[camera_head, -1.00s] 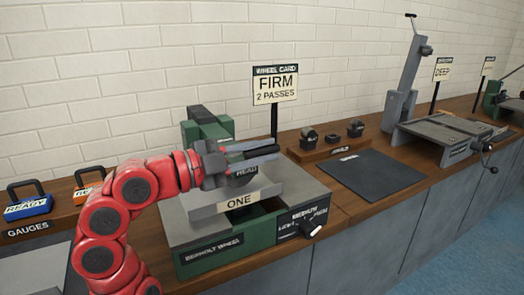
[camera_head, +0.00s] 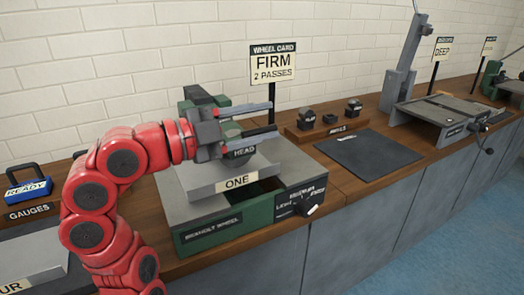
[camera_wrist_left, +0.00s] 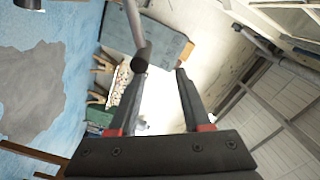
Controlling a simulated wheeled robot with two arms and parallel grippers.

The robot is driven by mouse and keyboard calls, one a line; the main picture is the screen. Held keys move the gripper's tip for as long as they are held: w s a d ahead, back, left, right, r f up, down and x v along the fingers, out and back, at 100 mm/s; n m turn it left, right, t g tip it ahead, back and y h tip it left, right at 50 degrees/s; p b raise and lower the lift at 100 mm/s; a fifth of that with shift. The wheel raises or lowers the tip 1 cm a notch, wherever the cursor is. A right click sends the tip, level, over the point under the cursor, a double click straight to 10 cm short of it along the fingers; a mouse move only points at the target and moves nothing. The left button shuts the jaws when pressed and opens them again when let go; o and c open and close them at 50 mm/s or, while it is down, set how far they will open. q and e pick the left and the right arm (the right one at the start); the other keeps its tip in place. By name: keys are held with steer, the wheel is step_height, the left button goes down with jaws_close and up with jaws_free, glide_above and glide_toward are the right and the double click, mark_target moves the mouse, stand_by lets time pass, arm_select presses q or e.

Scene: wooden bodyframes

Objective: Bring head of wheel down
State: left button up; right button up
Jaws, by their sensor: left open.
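The Bergholt wheel (camera_head: 206,236) is a green and grey machine on the wooden bench. Its grey slab (camera_head: 190,189) carries a "ONE" plate, and a dark block labelled "HEAD" (camera_head: 243,152) sits above it. My left gripper (camera_head: 274,118) is open, its fingers pointing right just above the "HEAD" label. It hides part of the green column (camera_head: 195,94) behind. In the left wrist view, a grey rod with a dark round end (camera_wrist_left: 141,60) shows near the left finger. I cannot tell whether they touch. My right gripper is not in view.
A card (camera_head: 273,62) behind the wheel reads "FIRM, 2 PASSES". A small lever (camera_head: 309,208) is on the wheel's front right. To the right are a rack with dark blocks (camera_head: 322,131), a dark mat (camera_head: 369,155) and another machine (camera_head: 448,116). A blue gauge (camera_head: 28,188) is at left.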

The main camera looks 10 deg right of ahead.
arm_select(q)
steer(key=s+a+r, duration=0.1)
steer(key=s+a, duration=0.1)
steer(key=s, duration=1.1)
steer(key=shift+s+p, duration=0.25)
steer(key=shift+p, duration=0.15)
steer(key=shift+r, duration=0.1)
